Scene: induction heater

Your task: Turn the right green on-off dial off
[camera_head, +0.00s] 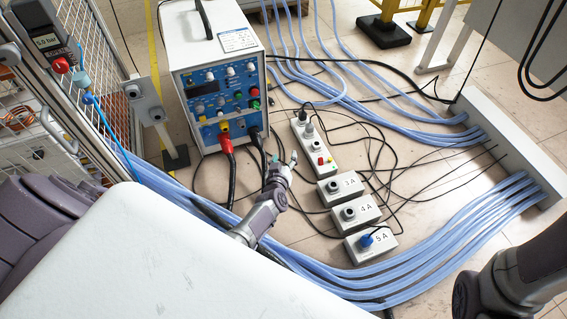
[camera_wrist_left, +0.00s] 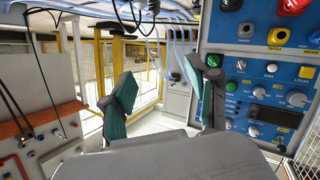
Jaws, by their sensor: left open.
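The induction heater (camera_head: 190,45) is a white box with a blue control panel (camera_head: 205,105) at the upper left of the head view. A green dial (camera_head: 255,92) sits near the panel's right edge. In the left wrist view the panel appears inverted, with green dials (camera_wrist_left: 231,87) and (camera_wrist_left: 212,60) near its left edge. The lower one is close to the right finger; I cannot tell whether they touch. My left gripper (camera_head: 279,168) is open in front of the panel, its teal pads apart with nothing between them (camera_wrist_left: 163,92). Dial settings are too small to read. My right gripper is out of view.
A power strip (camera_head: 314,144) and several grey boxes (camera_head: 340,187) lie on the floor right of my left gripper. Blue hoses (camera_head: 420,270) and black cables cross the floor. A red plug (camera_head: 226,143) hangs from the panel. A wire cage (camera_head: 50,110) stands at left.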

